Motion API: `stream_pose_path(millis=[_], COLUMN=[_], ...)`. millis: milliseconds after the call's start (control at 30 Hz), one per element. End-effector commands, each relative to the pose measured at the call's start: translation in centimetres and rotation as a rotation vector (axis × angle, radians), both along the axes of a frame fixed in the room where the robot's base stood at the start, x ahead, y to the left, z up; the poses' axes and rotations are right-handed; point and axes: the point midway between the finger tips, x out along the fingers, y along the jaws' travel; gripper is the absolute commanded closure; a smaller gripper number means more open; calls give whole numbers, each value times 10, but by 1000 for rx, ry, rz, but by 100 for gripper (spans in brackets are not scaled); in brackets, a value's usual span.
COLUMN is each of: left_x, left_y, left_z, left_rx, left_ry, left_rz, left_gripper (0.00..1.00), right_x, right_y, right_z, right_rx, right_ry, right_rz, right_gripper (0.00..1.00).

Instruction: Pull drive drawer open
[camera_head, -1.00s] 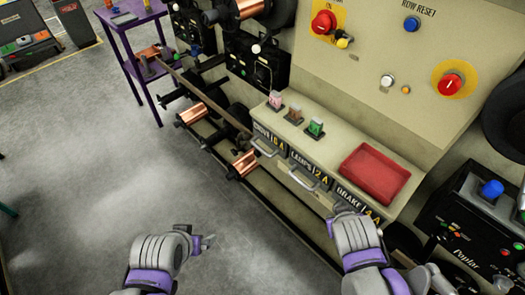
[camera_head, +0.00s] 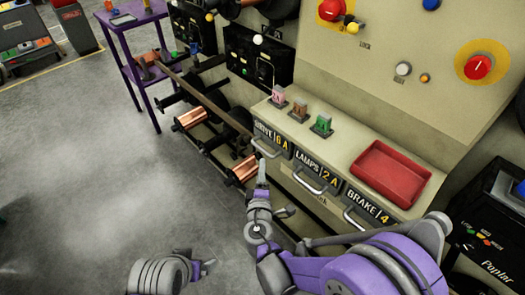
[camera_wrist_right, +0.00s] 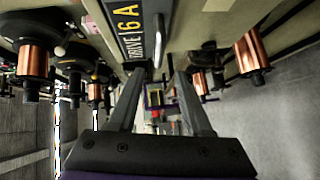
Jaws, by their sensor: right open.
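The drive drawer (camera_head: 272,137), labelled DRIVE 6 A, is the leftmost of three drawers in the beige cabinet and looks shut. Its metal handle (camera_head: 266,150) is on the front below the label. My right gripper (camera_head: 275,190) is open just in front of and below this handle, apart from it. In the right wrist view, the DRIVE label (camera_wrist_right: 128,28) and the handle (camera_wrist_right: 163,38) show beyond the tips of the two spread fingers (camera_wrist_right: 161,75). My left gripper (camera_head: 198,260) is low in the head view, away from the cabinet, with its fingers apart.
The lamps drawer (camera_head: 318,172) and brake drawer (camera_head: 368,204) lie to the right, with similar handles. A red tray (camera_head: 390,172) and pink, brown and green switches (camera_head: 322,125) are on top. The floor (camera_head: 90,190) is clear.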

Motion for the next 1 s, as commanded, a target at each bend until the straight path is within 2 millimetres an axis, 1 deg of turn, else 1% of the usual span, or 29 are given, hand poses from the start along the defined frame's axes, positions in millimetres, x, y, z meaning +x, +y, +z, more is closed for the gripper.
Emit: stream_pose_path(millis=[167, 400, 500, 600, 733, 1000], left_x=[0, 0, 0, 0, 0, 0], left_y=[0, 0, 0, 0, 0, 0], left_z=[0, 0, -1, -1, -1, -1], left_rx=[0, 0, 0, 0, 0, 0], left_ry=[0, 0, 0, 0, 0, 0], left_rz=[0, 0, 0, 0, 0, 0], left_gripper=[4, 4, 4, 4, 4, 4], right_x=[24, 70, 85, 96, 103, 104], right_y=[-1, -1, -1, -1, -1, -1], right_z=[-3, -9, -11, -13, -14, -14], right_rx=[0, 0, 0, 0, 1, 2], right_ry=[0, 1, 1, 1, 0, 0], right_rz=[-4, -4, -5, -4, -3, -3], right_gripper=[50, 50, 50, 50, 50, 50])
